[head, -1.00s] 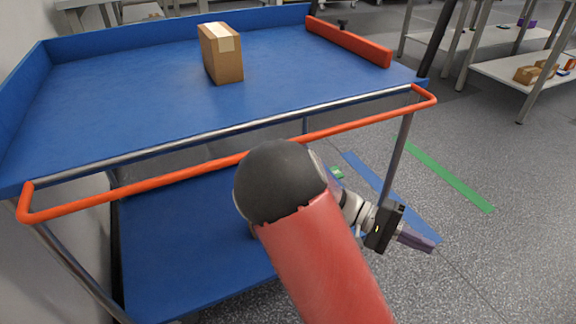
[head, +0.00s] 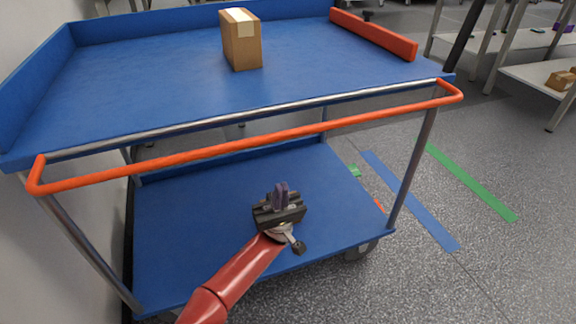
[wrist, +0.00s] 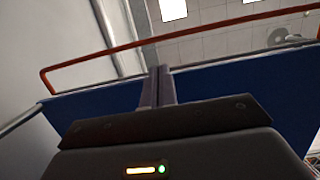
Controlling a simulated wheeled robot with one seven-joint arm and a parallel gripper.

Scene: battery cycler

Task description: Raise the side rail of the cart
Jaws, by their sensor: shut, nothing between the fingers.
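The cart (head: 150,85) is blue with an upper deck and a lower shelf. Its orange side rail (head: 240,148) is a long U-shaped bar running along the near side, outside and slightly below the silver edge tube. The rail also shows in the wrist view (wrist: 205,32), crossing above the fingers. My gripper (head: 281,186) is shut and empty, with its fingers pointing up. In the head view it appears below the rail, in front of the lower shelf, apart from the rail. The fingers also show in the wrist view (wrist: 157,74), in front of the deck's blue side.
A cardboard box (head: 241,42) stands on the upper deck. A red-orange panel (head: 374,34) borders the deck's far right. A wall (head: 30,240) is close on the left. Open floor with blue and green tape (head: 472,183) lies to the right, with grey shelving beyond.

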